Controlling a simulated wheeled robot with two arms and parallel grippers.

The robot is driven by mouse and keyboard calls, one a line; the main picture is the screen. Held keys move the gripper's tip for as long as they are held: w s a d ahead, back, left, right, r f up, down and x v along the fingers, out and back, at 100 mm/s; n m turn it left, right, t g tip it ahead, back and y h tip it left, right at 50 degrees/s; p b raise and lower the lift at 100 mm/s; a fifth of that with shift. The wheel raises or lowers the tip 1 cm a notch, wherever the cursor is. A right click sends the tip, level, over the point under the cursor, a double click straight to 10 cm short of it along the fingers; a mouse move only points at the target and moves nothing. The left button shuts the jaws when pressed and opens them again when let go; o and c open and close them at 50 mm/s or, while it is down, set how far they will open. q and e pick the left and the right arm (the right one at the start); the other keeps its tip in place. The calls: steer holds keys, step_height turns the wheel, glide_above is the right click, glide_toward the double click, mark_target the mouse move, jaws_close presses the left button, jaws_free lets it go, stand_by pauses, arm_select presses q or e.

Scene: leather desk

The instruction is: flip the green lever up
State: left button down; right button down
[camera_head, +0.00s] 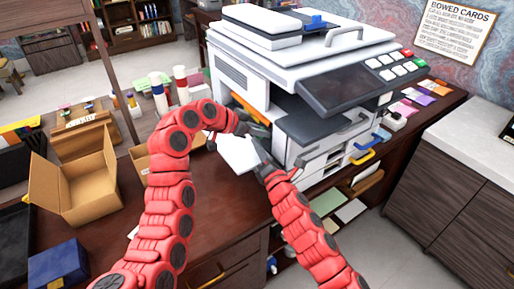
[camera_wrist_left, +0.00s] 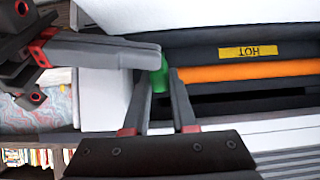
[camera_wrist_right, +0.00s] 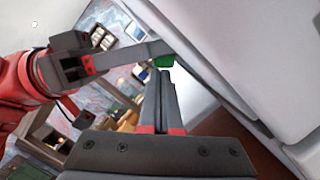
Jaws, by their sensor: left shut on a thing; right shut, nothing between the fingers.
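The green lever (camera_wrist_left: 160,76) shows as a small green piece in the left wrist view, inside the open side of the printer (camera_head: 235,80). My left gripper (camera_wrist_left: 157,85) is shut on it, with one finger on each side. In the right wrist view the green lever (camera_wrist_right: 164,61) is at the left gripper's fingertips. My right gripper (camera_wrist_right: 159,75) is shut and empty, its tips close to the lever; I cannot tell whether they touch it. In the head view my left gripper (camera_head: 256,129) and right gripper (camera_head: 262,158) hide the lever. The lever's tilt is unclear.
An orange bar (camera_wrist_left: 245,73) and a yellow HOT label (camera_wrist_left: 248,52) are inside the printer beside the lever. White printer walls stand close to both grippers. A cardboard box (camera_head: 88,190) and bottles (camera_head: 180,85) are on the desk at left.

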steer(key=shift+w+d+r, duration=0.15)
steer(key=shift+d+r, duration=0.05)
steer(key=shift+r, duration=0.1)
arm_select(q)
steer(key=shift+f, duration=0.1)
steer(key=c, duration=0.7)
jaws_free()
